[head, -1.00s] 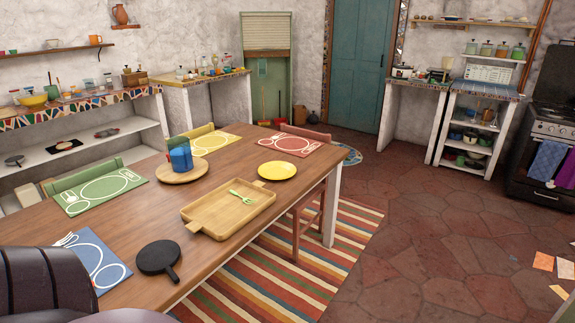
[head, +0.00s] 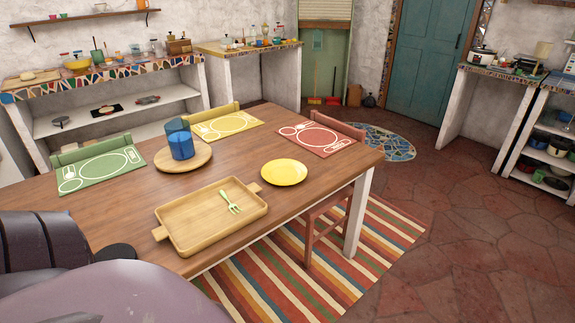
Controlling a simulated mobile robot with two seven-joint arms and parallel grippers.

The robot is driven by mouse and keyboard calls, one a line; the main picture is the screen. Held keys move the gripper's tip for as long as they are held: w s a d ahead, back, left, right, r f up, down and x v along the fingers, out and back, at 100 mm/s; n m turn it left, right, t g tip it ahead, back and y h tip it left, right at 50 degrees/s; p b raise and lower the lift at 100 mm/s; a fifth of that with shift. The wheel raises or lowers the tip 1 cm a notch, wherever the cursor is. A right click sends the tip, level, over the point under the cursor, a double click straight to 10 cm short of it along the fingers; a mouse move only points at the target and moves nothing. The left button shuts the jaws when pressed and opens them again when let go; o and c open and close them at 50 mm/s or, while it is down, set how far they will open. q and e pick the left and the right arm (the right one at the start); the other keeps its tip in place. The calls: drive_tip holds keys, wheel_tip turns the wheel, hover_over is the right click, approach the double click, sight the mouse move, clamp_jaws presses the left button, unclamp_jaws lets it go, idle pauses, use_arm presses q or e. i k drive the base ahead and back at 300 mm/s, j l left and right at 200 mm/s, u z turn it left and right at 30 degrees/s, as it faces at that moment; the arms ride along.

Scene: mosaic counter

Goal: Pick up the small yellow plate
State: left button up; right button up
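The small yellow plate (head: 284,172) lies flat on the wooden table (head: 128,205), near its right edge. It is right of the wooden tray and in front of the red placemat. Nothing touches or covers it. Parts of my own body fill the lower left of the head view. Neither gripper shows, so I cannot see their fingers.
A wooden tray (head: 180,232) holds a green fork (head: 231,205). Blue cups (head: 181,146) stand on a round board (head: 198,163). Green (head: 73,184), yellow (head: 250,122) and red (head: 330,150) placemats lie around. A red chair (head: 313,235) stands at the table's right side. Open floor lies right.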

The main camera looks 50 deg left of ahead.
sight(282, 171)
drive_tip(key=i+l+u, duration=0.1)
drive_tip(key=i+u, duration=0.3)
drive_tip(key=i+l+u, duration=0.35)
drive_tip(key=i, duration=0.2)
drive_tip(key=i+l+u, duration=0.2)
drive_tip(key=u, duration=0.25)
drive_tip(key=i+l+u, duration=0.55)
drive_tip(key=u, duration=0.25)
drive_tip(key=i+l+u, duration=0.1)
drive_tip(key=l+u, duration=0.6)
drive_tip(key=u, duration=0.15)
drive_tip(key=l+u, duration=0.8)
drive_tip(key=l, duration=0.15)
drive_tip(key=l+u, duration=0.4)
drive_tip(key=l, duration=0.2)
